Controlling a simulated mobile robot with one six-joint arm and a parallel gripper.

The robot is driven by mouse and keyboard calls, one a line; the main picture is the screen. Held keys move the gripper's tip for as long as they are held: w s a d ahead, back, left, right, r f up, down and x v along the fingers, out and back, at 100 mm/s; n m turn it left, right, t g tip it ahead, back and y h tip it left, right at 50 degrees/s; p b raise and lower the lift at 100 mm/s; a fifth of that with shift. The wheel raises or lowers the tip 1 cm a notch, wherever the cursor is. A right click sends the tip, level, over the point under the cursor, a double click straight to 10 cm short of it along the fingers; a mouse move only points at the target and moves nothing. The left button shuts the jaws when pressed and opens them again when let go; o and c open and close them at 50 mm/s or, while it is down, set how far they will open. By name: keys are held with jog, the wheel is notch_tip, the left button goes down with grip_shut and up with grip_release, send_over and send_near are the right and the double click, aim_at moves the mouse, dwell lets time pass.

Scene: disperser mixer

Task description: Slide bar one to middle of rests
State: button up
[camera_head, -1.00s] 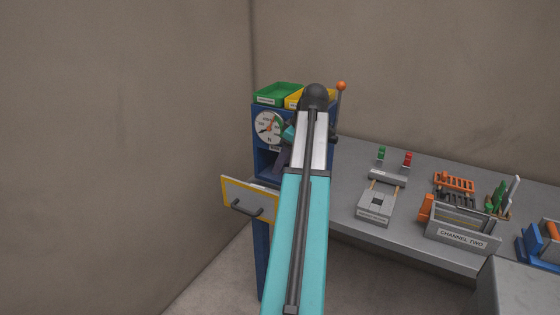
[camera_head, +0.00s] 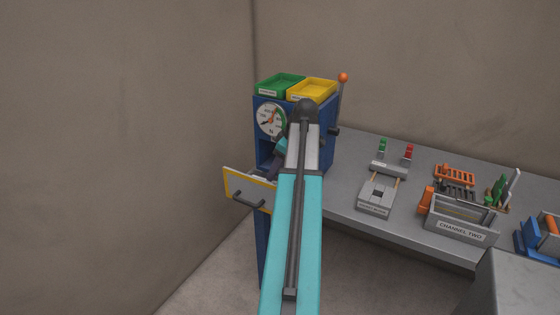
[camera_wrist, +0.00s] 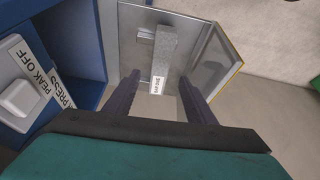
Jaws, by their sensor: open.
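In the wrist view a grey bar with a white label (camera_wrist: 166,55), seemingly reading "bar one", lies lengthwise in the open drawer (camera_wrist: 130,60). A small grey block (camera_wrist: 145,36) shows to the left of its far end; I cannot make out the rests clearly. My gripper (camera_wrist: 159,80) is open. Its two dark fingers appear on either side of the bar's labelled near end, with gaps; I cannot tell their height above it.
The blue cabinet (camera_head: 263,142) carries a dial (camera_head: 270,120), green tray (camera_head: 280,85) and yellow tray (camera_head: 312,89). A white button (camera_wrist: 20,98) is close left in the wrist view. The grey bench (camera_head: 345,160) holds several fixtures, including the channel two box (camera_head: 460,231).

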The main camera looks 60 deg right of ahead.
jog(key=shift+p+x, duration=0.55)
jog(key=shift+x, duration=2.7)
grip_shut()
jog(key=shift+w+d, duration=0.1)
jog(key=shift+w, duration=0.05)
jog(key=shift+w+d, duration=0.2)
jog(key=shift+d, duration=0.05)
jog(key=shift+w+d, duration=0.5)
jog(key=shift+w, duration=0.05)
grip_release()
